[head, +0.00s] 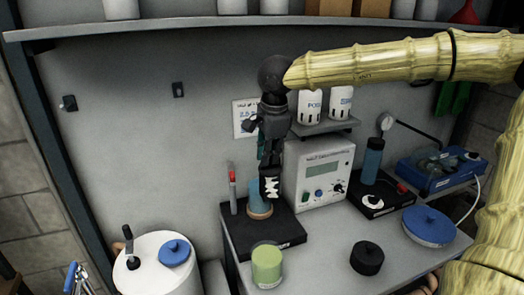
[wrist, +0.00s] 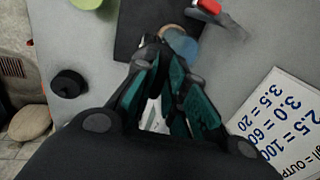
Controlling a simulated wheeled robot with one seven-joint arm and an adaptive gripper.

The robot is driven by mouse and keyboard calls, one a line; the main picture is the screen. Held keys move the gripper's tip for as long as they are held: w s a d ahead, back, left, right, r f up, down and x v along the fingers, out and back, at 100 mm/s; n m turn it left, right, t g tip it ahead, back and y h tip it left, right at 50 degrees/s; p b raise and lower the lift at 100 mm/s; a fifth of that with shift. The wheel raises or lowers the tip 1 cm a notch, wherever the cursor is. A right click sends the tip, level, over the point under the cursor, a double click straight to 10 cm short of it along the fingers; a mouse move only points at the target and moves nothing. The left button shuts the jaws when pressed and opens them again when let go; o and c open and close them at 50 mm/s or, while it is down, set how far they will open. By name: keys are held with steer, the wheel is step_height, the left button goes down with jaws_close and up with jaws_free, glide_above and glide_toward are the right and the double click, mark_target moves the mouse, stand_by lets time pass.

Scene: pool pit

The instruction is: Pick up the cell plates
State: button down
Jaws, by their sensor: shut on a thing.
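A blue cup with a tan foot (head: 259,205) stands on the black base, close behind and beside the fingers. I cannot tell whether they touch it.
A red-topped pen-like rod (head: 233,188) stands left of the cup. A white control box (head: 322,172) stands close on the right. A green jar (head: 267,265), black lid (head: 367,258) and blue disc (head: 429,226) are on the bench. Bare bench lies between jar and lid.

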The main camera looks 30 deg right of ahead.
steer(key=s+a, duration=0.2)
steer(key=s, duration=0.6)
steer(key=shift+s, duration=0.3)
steer(key=shift+r, duration=0.1)
